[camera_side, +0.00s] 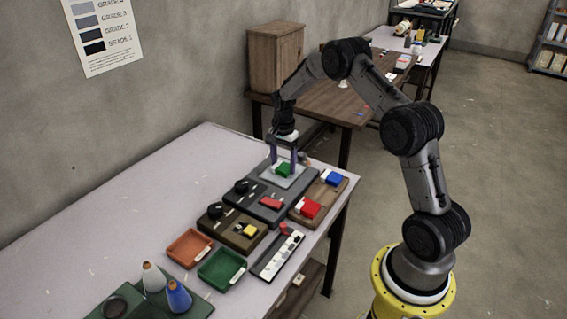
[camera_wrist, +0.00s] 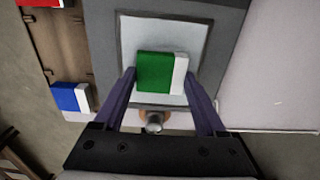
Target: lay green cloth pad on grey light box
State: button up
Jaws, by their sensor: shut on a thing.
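The green cloth pad (camera_side: 284,169) has a white strip along one edge. It is over the pale panel of the grey light box (camera_side: 268,182), inside the panel's outline in both views. In the wrist view the green cloth pad (camera_wrist: 160,72) is between the purple fingers of my gripper (camera_wrist: 160,85), near their tips. My gripper (camera_side: 284,160) points down over the light box and is shut on the pad. The light box's dark frame (camera_wrist: 228,30) shows around the pale panel in the wrist view. Whether the pad touches the panel I cannot tell.
A brown wooden tray (camera_side: 325,190) beside the light box holds blue and red pads. Orange (camera_side: 190,248) and green (camera_side: 222,269) trays stand nearer. The table's left part (camera_side: 120,205) is clear.

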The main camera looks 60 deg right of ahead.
jog(key=shift+f, duration=0.1)
jog(key=o, duration=1.3)
jog(key=shift+c, duration=0.2)
